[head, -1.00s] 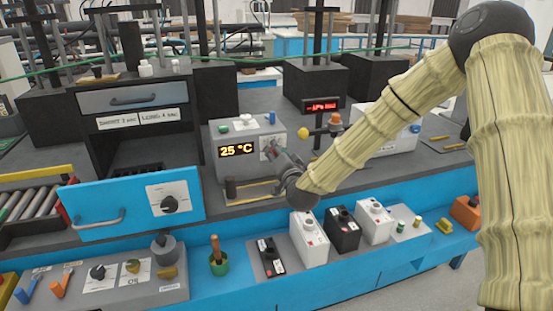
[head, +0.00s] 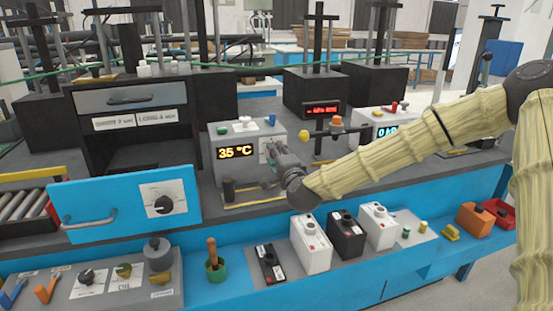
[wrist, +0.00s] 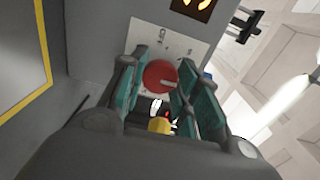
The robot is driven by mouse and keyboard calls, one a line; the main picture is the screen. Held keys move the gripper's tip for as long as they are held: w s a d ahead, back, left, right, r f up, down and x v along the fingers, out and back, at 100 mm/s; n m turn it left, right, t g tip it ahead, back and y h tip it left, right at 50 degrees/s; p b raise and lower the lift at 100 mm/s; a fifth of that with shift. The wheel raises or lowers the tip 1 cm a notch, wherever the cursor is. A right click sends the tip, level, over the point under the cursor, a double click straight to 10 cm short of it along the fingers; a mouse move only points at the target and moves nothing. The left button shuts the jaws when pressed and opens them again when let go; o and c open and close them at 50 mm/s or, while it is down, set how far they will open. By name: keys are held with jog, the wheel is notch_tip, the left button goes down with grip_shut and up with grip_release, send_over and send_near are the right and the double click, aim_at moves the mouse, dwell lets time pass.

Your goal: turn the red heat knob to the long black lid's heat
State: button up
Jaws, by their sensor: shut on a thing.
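The red heat knob (wrist: 160,76) sits on a pale dial plate on the front of a grey heater box (head: 228,136). In the wrist view its pale pointer mark faces right. My gripper (wrist: 162,84) is shut on the knob, with a green-padded finger on either side of it. The box's display (head: 236,153) reads 35 °C. A long, low black piece (head: 268,263) lies on the blue front ledge; I cannot tell whether it is the long black lid.
White and black battery boxes (head: 311,246) stand on the front ledge below my arm. An open blue drawer (head: 110,212) is at the left. A post with a yellow ball (head: 303,133) is close right of my gripper.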

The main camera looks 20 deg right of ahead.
dwell(0.5)
jog(key=o, duration=1.1)
jog(key=shift+d, duration=0.1)
jog(key=shift+c, duration=0.2)
jog(key=s, duration=1.2)
jog(key=shift+f, duration=0.15)
